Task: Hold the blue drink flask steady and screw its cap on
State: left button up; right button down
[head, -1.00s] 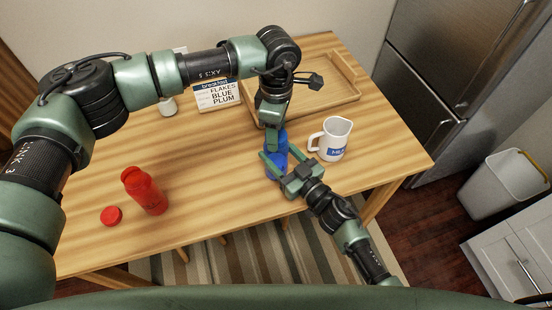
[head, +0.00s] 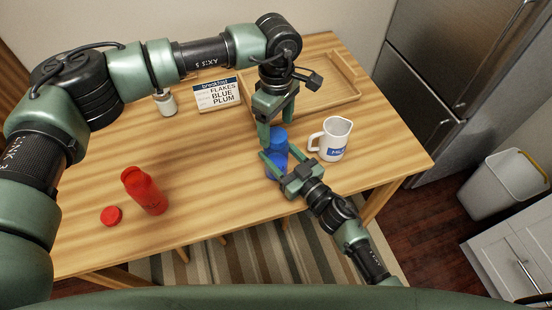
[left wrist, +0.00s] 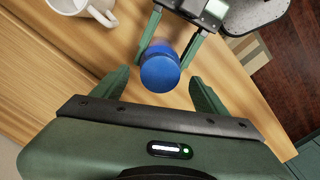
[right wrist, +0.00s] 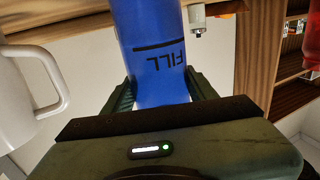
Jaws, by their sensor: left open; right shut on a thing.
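The blue flask (head: 278,169) stands upright on the table in the head view. My right gripper (head: 281,155) is shut around its body from the front right; the right wrist view shows the flask (right wrist: 152,60) between the fingers. A round blue cap (head: 278,138) sits on top of the flask; the left wrist view shows the cap (left wrist: 160,73) from above. How tightly it is seated I cannot tell. My left gripper (head: 277,128) is open above the cap, pointing down, with its fingers on either side and apart from it in the left wrist view.
A white mug (head: 333,140) stands just right of the flask. A red bottle (head: 145,190) and a red cap (head: 111,216) are on the table's left. A breakfast card (head: 216,94), a small white container (head: 166,104) and a wooden tray (head: 335,98) are at the back.

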pick_arm(q)
notch_tip(320, 180, up, 2)
jog(key=shift+r, duration=0.15)
jog(key=shift+c, duration=0.3)
jog(key=n, duration=0.2)
jog(key=r+n, duration=0.1)
jog(key=n, duration=0.3)
jog(key=r+n, duration=0.1)
jog(key=n, duration=0.4)
jog(key=r+n, duration=0.1)
jog(key=n, duration=0.3)
jog(key=shift+r, duration=0.2)
send_over(276, 155)
jog(key=w, duration=0.3)
jog(key=shift+f, duration=4)
